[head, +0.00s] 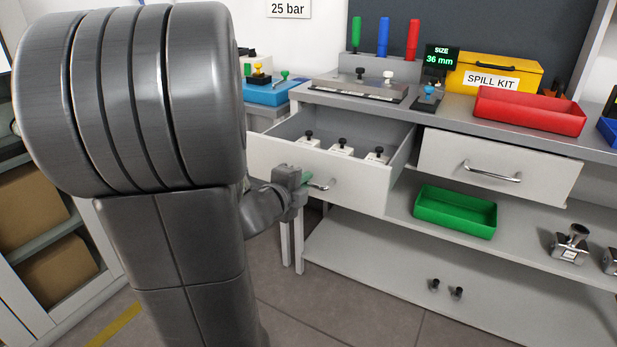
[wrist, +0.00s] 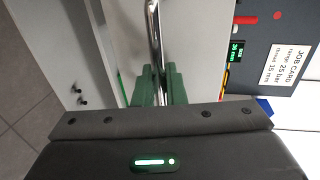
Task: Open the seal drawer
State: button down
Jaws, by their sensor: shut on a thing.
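The left drawer (head: 335,175) of the grey workbench is pulled well out, and white blocks with black knobs (head: 342,147) show inside it. I cannot read a label on the drawer. My gripper (head: 310,180) is at the drawer's front, with its green-padded fingers shut on the metal handle (head: 325,185). In the wrist view, the fingers (wrist: 160,85) close around the handle bar (wrist: 153,35), which runs up the picture against the pale drawer front. Part of the handle is hidden by the fingers.
A second drawer (head: 498,168) to the right is closed. A green tray (head: 455,212) sits on the shelf below. A red tray (head: 530,110) and a yellow spill kit (head: 498,73) stand on the bench top. A blue box (head: 272,93) stands at the left.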

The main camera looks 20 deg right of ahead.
dwell(0.3)
jog(key=c, duration=1.6)
grip_release()
jog(key=shift+a, duration=0.1)
jog(key=shift+p+v, duration=1.85)
jog(key=shift+v, duration=5.05)
jog(key=shift+f, duration=0.1)
jog(key=b+x, duration=0.3)
jog(key=x, duration=1.1)
jog(key=shift+b, duration=0.35)
jog(key=shift+s, duration=0.1)
